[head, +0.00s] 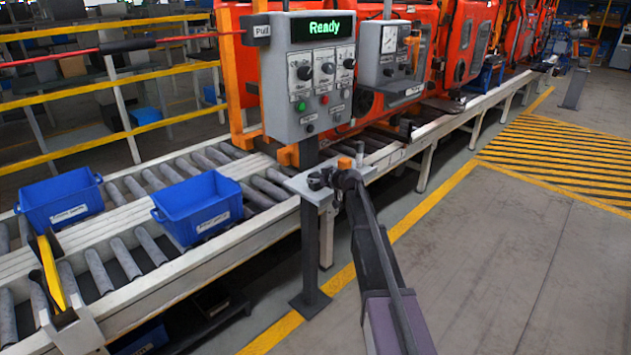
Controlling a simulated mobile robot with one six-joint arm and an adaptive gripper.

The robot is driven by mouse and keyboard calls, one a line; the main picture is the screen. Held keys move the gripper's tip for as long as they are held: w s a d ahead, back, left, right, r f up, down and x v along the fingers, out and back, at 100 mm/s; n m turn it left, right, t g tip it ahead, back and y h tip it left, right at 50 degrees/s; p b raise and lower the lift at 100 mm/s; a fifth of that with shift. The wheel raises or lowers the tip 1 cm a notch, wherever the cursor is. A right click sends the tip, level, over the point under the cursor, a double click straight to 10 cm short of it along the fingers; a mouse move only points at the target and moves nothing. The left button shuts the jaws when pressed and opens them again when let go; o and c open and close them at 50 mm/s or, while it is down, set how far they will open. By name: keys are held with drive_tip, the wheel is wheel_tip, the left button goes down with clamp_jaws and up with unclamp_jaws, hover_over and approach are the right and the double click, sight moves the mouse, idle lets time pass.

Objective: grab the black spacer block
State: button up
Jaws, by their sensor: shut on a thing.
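My gripper (325,178) is over the small grey stand top (297,184), at the middle of the head view. It is shut on a small dark piece, which looks like the black spacer block (314,182), at the left end of the jaws. The block is small and partly covered by the dark fingers, so its outline is hard to make out. I cannot tell whether it touches the stand top.
A small orange piece (345,163) is just behind my gripper. A grey control box (318,80) reading "Ready" stands behind the stand. Two blue bins (201,205) (62,199) sit on the roller conveyor (150,250). The floor at right (530,260) is clear.

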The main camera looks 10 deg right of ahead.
sight(316, 174)
drive_tip(key=shift+r, duration=0.15)
wheel_tip(316, 174, up, 3)
drive_tip(key=p, duration=0.3)
drive_tip(key=s+d+p, duration=0.1)
drive_tip(key=s+d, duration=0.1)
drive_tip(key=s, duration=0.5)
drive_tip(key=s+d+r+p, duration=0.1)
drive_tip(key=s+d, duration=0.1)
drive_tip(key=s, duration=0.6)
drive_tip(key=shift+s+r, duration=0.2)
drive_tip(key=shift+r, duration=0.1)
